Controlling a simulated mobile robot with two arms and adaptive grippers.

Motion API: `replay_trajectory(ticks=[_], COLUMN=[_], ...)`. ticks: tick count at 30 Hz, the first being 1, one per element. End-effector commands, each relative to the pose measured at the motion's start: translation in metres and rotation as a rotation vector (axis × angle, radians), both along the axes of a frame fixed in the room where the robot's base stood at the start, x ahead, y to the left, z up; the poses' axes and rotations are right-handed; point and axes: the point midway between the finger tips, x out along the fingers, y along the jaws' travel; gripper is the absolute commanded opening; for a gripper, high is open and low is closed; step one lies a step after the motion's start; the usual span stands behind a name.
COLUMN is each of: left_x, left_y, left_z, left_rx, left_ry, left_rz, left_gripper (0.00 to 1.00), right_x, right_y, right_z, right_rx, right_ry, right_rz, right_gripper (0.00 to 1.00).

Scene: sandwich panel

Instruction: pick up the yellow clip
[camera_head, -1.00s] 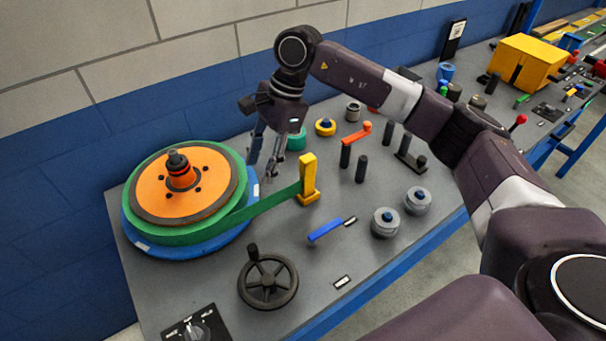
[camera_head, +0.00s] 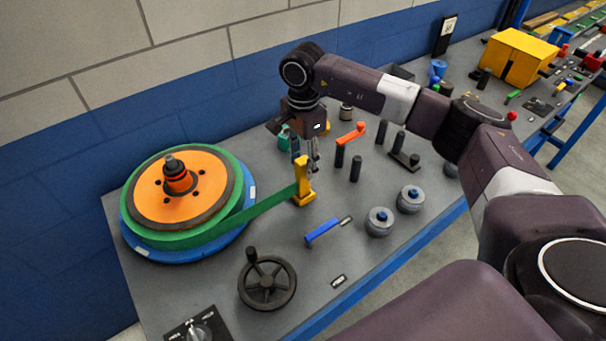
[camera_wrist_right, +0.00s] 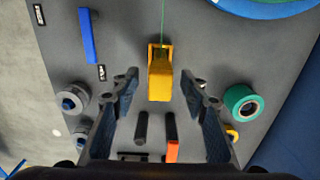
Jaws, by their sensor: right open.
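The yellow clip (camera_head: 302,181) stands upright on the grey table, at the end of the green band (camera_head: 266,205) that runs from the reel. In the right wrist view the clip (camera_wrist_right: 160,76) lies centred ahead, between the lines of the two fingers. My right gripper (camera_head: 305,153) is open and empty, just behind the clip in the head view, partly hidden by it. Its spread fingers also show in the right wrist view (camera_wrist_right: 166,82), apart from the clip on both sides. My left gripper is not in view.
The reel (camera_head: 180,190) fills the table's left side. A black handwheel (camera_head: 267,279) and a blue handle (camera_head: 321,232) are in front. Black posts (camera_head: 355,168), an orange lever (camera_head: 351,133) and grey knobs (camera_head: 379,221) stand right. A teal roll (camera_wrist_right: 243,102) is beside the gripper.

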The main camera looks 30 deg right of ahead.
Motion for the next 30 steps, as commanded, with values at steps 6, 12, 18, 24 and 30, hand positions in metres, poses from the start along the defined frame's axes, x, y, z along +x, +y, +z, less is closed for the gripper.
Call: replay_trajectory(ticks=[6,12,18,24,30], left_x=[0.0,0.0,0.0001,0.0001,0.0], left_y=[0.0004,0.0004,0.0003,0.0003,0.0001], left_z=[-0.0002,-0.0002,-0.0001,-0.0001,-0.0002], left_rx=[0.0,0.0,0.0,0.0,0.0], left_ry=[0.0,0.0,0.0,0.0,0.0], left_rz=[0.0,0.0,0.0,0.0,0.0], left_gripper=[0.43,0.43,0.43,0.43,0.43], right_x=[0.0,0.0,0.0,0.0002,0.0003], right_y=[0.0002,0.0004,0.0005,0.0005,0.0006], right_z=[-0.0019,-0.0016,-0.0014,-0.001,-0.0006], right_rx=[0.0,0.001,0.001,0.001,0.001], right_ry=[0.0,0.0,0.0,-0.001,-0.001], right_rz=[0.0,0.001,0.001,0.001,0.001], right_gripper=[0.41,0.2,0.0,0.0,0.0])
